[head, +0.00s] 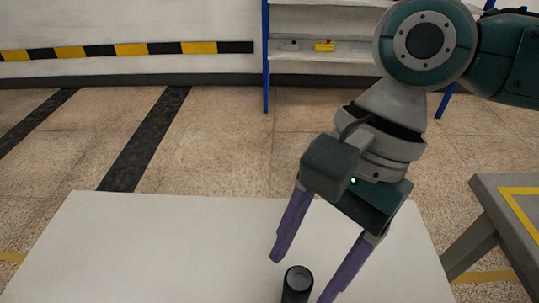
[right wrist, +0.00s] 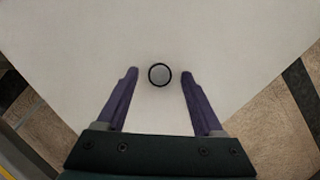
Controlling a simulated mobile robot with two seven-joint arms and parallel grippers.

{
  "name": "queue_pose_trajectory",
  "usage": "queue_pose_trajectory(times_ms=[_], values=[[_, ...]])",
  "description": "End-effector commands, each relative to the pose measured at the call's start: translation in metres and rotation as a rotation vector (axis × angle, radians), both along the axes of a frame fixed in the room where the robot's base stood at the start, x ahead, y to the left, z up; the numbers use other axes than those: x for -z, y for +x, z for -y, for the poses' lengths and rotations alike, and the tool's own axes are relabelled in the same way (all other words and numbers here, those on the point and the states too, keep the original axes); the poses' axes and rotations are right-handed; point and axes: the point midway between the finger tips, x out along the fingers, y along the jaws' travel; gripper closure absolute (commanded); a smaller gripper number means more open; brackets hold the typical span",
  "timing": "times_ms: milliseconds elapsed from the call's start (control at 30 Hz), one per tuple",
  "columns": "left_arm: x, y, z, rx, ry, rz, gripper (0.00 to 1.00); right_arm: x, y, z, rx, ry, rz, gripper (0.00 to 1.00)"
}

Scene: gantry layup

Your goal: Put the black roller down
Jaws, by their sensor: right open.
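The black roller (head: 297,284) stands upright on the white table (head: 150,245), near the bottom edge of the head view. In the right wrist view the roller (right wrist: 160,74) shows end-on as a grey disc with a dark rim. My right gripper (head: 302,276) is open, with its two purple fingers on either side of the roller. In the right wrist view the fingers of the right gripper (right wrist: 159,74) stand apart from the roller, with a gap on both sides. My left gripper is in neither view.
A grey table with a yellow line (head: 490,190) stands at the right. A shelf with blue posts (head: 266,60) holds a small yellow and red item (head: 324,46) at the back. The white table left of the roller is clear.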

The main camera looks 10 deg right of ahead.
Motion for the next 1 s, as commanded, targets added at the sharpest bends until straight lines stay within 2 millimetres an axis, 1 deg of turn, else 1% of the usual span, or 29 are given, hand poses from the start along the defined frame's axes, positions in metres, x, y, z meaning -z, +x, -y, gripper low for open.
queue_pose_trajectory(times_ms=[33, 300, 400, 533, 667, 767, 867, 967, 1000], values=[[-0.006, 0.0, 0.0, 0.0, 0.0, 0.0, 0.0, -0.012, 0.003, 0.004, 0.001, 0.0, 0.002, 0.31], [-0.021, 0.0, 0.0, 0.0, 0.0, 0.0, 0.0, -0.068, 0.016, 0.026, 0.002, 0.0, 0.004, 0.31], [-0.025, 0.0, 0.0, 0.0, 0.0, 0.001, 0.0, -0.084, 0.019, 0.032, 0.001, 0.0, 0.002, 0.31], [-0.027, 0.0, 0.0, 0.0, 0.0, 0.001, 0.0, -0.096, 0.021, 0.037, 0.0, 0.0, 0.0, 0.31], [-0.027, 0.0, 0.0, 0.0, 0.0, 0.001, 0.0, -0.1, 0.022, 0.039, -0.002, 0.001, 0.0, 0.31], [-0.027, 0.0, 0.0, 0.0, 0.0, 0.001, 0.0, -0.095, 0.017, 0.033, -0.053, 0.015, 0.024, 0.31], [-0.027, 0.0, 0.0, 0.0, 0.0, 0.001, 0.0, -0.081, 0.005, 0.016, -0.214, 0.059, 0.118, 0.31], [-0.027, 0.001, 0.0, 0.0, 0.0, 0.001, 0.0, -0.064, -0.012, -0.008, -0.445, 0.122, 0.294, 0.31], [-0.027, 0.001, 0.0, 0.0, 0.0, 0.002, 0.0, -0.059, -0.017, -0.016, -0.535, 0.141, 0.38, 0.31]])
